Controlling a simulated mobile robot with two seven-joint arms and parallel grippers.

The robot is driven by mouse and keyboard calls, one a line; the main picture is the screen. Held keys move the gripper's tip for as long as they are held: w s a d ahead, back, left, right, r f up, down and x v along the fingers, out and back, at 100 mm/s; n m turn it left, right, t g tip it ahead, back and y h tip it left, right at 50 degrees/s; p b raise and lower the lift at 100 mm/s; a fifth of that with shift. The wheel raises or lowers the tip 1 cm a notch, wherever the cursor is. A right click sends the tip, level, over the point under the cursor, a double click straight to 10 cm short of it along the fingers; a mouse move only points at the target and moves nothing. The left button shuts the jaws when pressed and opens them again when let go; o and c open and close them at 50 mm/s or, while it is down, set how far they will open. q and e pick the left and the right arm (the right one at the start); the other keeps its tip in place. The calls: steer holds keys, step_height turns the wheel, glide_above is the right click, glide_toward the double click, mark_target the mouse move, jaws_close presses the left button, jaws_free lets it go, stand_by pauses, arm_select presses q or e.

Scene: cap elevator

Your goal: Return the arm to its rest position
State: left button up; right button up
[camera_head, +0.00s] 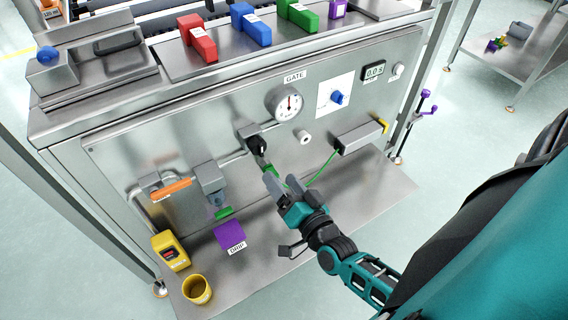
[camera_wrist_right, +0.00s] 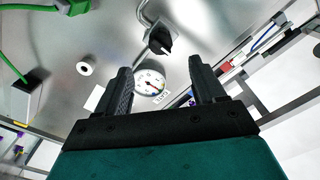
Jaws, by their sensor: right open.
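My right gripper (camera_head: 288,186) reaches in from the lower right in the head view, in front of the steel panel (camera_head: 120,150). Its two fingers are apart with nothing between them, and the right wrist view shows the same open gripper (camera_wrist_right: 161,85). A black knob (camera_head: 257,145) on the panel is just beyond the fingertips; it shows above the fingers in the wrist view (camera_wrist_right: 159,41), apart from them. A round gauge (camera_head: 289,103) under the GATE label is up and right of the knob. My left gripper is not in view.
An orange-handled valve (camera_head: 171,189), a purple DRIP block (camera_head: 229,237), a yellow cup (camera_head: 197,289) and a yellow device (camera_head: 170,250) are at the lower left. A green cable (camera_head: 326,164) runs near my gripper to a grey box (camera_head: 359,136). The shelf's right part (camera_head: 385,190) is clear.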

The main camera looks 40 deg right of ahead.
stand_by(0.4)
steer(key=s+a+f+n+g+y+p, duration=0.1)
steer(key=s+a+f+n+g+y, duration=0.2)
steer(key=s+a+n+g, duration=0.4)
steer(key=shift+s+f+n, duration=0.5)
steer(key=shift+f+n, duration=0.25)
steer(key=shift+n, duration=1.45)
stand_by(0.6)
